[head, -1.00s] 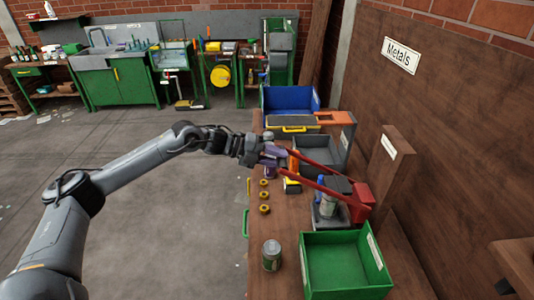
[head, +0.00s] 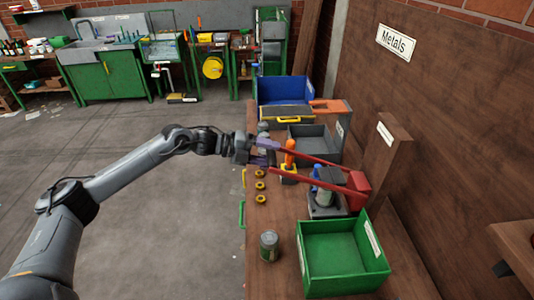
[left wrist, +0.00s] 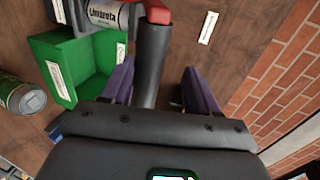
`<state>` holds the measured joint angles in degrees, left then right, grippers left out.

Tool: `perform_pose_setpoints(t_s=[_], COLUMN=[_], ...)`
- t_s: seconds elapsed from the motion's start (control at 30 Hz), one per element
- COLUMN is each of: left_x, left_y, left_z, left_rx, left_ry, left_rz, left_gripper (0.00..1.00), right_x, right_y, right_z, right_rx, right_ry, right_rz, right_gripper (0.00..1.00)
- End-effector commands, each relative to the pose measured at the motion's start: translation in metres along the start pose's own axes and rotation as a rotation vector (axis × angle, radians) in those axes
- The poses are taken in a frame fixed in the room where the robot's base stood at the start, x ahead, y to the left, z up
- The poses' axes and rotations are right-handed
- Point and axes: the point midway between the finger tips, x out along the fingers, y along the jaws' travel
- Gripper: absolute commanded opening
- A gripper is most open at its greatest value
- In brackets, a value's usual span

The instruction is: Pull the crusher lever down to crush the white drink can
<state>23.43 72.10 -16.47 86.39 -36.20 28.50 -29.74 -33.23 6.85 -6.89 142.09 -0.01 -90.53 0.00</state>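The can crusher (head: 358,189) stands on the bench with a red frame and long red lever bars (head: 312,181) reaching left, high above the bench. A white can (head: 325,197) stands upright in the crusher; its lettered side (left wrist: 107,13) shows at the top of the left wrist view. My left gripper (head: 264,152) is at the lever's outer end. In the left wrist view the lever's dark grip (left wrist: 151,62) lies between the purple fingers of my left gripper (left wrist: 160,88), with a clear gap to the right finger. My right gripper is out of view.
A green bin (head: 312,258) is in front of the crusher, with another can (head: 269,246) left of it. An orange-topped bottle (head: 290,150), several yellow rings (head: 260,186), a grey bin (head: 330,152) and a blue bin (head: 284,92) are on the bench. A wooden post (head: 396,150) stands behind.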

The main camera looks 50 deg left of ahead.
Motion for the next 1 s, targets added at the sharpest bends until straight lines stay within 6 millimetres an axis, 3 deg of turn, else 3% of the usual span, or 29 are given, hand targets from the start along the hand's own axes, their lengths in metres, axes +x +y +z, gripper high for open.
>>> perform_pose_setpoints(t_s=[0.37, 1.0], left_x=[-0.006, -0.054], left_y=[-0.001, 0.002], left_z=[0.001, -0.001], left_rx=[0.002, 0.0], left_ry=[-0.001, 0.001], left_rz=[-0.003, 0.005], left_gripper=[0.57, 0.57], right_x=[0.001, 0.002], right_y=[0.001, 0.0], right_z=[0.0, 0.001], right_rx=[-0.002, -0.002], right_ry=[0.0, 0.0], right_rz=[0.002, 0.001], right_gripper=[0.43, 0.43])
